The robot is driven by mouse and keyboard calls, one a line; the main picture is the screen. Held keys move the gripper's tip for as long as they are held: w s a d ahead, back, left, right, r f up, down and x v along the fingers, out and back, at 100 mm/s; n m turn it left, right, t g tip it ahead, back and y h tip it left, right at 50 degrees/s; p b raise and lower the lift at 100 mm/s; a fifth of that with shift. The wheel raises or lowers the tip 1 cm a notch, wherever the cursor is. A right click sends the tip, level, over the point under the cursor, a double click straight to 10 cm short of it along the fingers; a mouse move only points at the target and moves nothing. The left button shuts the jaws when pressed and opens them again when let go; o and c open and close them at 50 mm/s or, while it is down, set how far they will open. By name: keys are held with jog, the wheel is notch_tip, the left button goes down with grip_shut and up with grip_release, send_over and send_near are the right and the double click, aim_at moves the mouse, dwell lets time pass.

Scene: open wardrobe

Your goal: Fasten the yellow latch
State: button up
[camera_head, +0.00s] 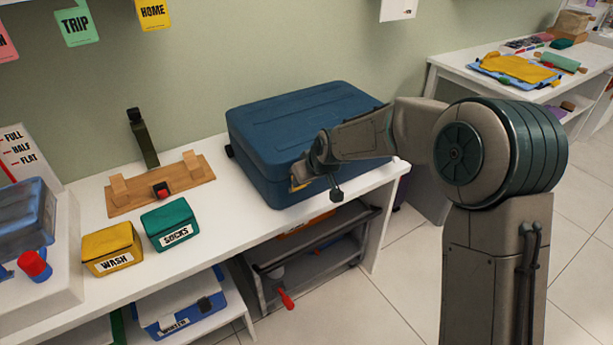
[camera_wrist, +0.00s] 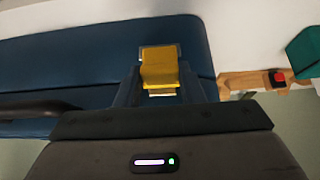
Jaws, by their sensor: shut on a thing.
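The blue suitcase (camera_head: 300,125) lies flat on the white table with its lid down. Its yellow latch (camera_head: 297,185) is on the front side, mostly hidden by my gripper (camera_head: 306,178) in the head view. In the wrist view the yellow latch (camera_wrist: 158,66) sits between the two dark fingers of my gripper (camera_wrist: 160,82), which is shut on it. The suitcase (camera_wrist: 80,60) fills the left of that view. I cannot tell whether the latch is engaged.
The white table (camera_head: 215,235) also holds a wooden board (camera_head: 150,197) with a red button, a yellow WASH pouch (camera_head: 112,248) and a green SOCKS pouch (camera_head: 170,222), all left of the suitcase. A dark-framed rack (camera_head: 315,245) stands under the table. Floor at right is clear.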

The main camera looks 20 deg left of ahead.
dwell(0.4)
jog(key=o, duration=1)
jog(key=shift+r, duration=0.1)
jog(key=v, duration=1.3)
jog(key=shift+d+r+p, duration=0.15)
jog(key=shift+r+p, duration=0.05)
jog(key=shift+p, duration=0.2)
jog(key=shift+s, duration=0.1)
